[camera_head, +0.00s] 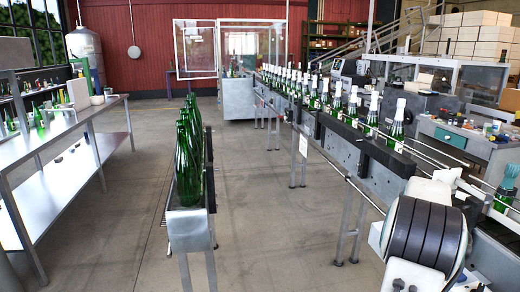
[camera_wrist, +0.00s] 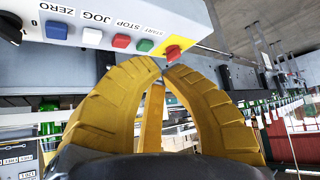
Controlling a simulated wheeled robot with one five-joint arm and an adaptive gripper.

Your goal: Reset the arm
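My gripper (camera_wrist: 164,69) shows in the wrist view with thick yellow fingers. Their tips come together at the top middle, and nothing shows held between them. The tips are just below a red knob (camera_wrist: 174,50) on a yellow plate, at the end of a grey control panel (camera_wrist: 105,14). I cannot tell whether the tips touch the knob. The panel appears upside down, with blue, white, red and green buttons in a row. In the head view I cannot make out the gripper.
In the head view a conveyor (camera_head: 345,143) carries several green bottles with white tops. A narrow stand (camera_head: 188,228) of green bottles is in the middle. A steel table (camera_head: 62,195) stands at left. A dark banded drum (camera_head: 424,232) is at lower right. Clear floor (camera_head: 280,235) lies between.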

